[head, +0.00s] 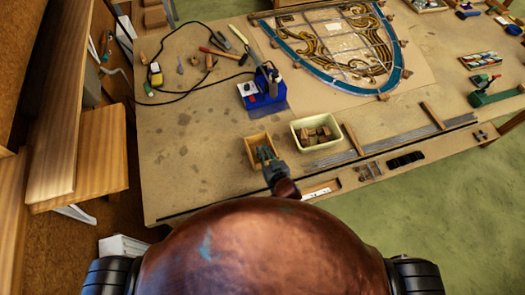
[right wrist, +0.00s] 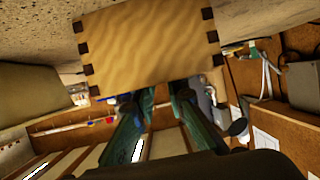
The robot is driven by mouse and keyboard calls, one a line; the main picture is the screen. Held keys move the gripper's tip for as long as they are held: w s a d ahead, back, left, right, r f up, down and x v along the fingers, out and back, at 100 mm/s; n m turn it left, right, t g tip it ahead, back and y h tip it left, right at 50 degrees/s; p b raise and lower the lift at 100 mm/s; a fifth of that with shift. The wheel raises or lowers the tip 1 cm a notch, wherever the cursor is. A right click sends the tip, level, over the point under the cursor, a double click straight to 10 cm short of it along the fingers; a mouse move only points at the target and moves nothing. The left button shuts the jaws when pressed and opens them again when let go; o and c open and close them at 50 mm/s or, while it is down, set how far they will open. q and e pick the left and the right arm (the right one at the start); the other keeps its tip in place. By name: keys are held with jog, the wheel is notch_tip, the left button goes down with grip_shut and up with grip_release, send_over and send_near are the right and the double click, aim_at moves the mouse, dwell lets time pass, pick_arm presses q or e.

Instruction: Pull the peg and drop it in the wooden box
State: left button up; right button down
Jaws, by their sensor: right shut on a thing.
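The small open wooden box (head: 249,143) stands on the bench near its front edge, left of the cream tub. My right gripper (head: 266,155) is over the box, with its fingers pointing down into the opening. In the right wrist view, the box's outer wall (right wrist: 150,45) with dark corner joints fills the top. The teal fingers of the right gripper (right wrist: 164,98) pass behind that wall, so their tips are hidden. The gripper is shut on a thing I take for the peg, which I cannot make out. My left gripper is not in view.
A cream tub (head: 297,124) with wooden blocks stands just right of the box. Metal strips (head: 385,145) lie further right. Behind are a blue soldering station (head: 262,98) and the leaded panel (head: 330,40). The bench left of the box is clear.

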jog(key=c, duration=1.8)
grip_release()
jog(key=shift+c, duration=0.2)
jog(key=v, duration=1.2)
jog(key=shift+r, duration=0.1)
